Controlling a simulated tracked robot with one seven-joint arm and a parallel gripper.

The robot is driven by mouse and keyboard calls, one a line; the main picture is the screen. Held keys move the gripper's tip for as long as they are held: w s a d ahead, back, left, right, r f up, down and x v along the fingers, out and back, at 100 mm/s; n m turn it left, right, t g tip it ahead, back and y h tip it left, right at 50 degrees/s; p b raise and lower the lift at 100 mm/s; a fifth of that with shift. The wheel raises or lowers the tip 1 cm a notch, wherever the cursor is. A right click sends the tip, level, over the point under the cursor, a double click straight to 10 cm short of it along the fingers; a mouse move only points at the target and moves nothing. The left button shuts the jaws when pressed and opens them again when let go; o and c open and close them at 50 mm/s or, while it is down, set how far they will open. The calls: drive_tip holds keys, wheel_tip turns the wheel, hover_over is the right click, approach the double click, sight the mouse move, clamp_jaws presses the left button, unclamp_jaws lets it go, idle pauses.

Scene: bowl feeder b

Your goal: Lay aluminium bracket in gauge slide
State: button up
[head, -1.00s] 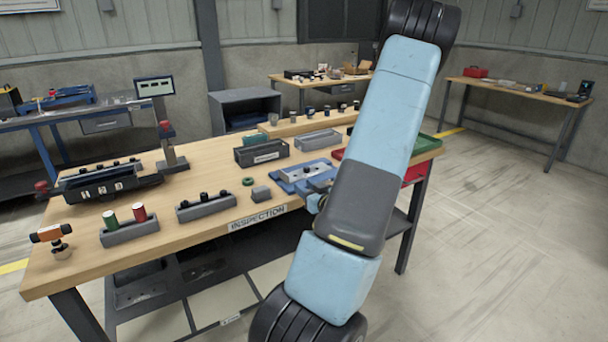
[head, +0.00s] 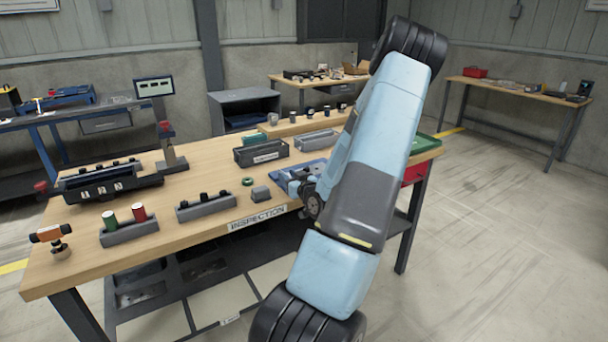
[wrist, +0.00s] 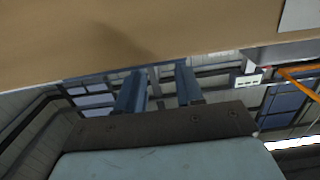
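A blue fixture with a flat base (head: 284,174) stands near the right front of the workbench; it may be the gauge slide, and my arm partly covers it. I cannot make out the aluminium bracket for certain in either view. My gripper shows in the wrist view (wrist: 159,82) with its two blue fingers apart and nothing visible between them. In the head view the gripper end is small, beside the blue fixture and partly hidden by my arm.
A small grey block (head: 260,194) and a green ring (head: 247,181) lie left of the fixture. A black bin (head: 262,153) and a grey tray (head: 318,141) stand behind. Grey holders (head: 206,207) line the front edge. A red bin (head: 416,171) is at right.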

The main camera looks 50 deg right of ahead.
drive_tip(key=shift+x, duration=1.5)
clamp_jaws()
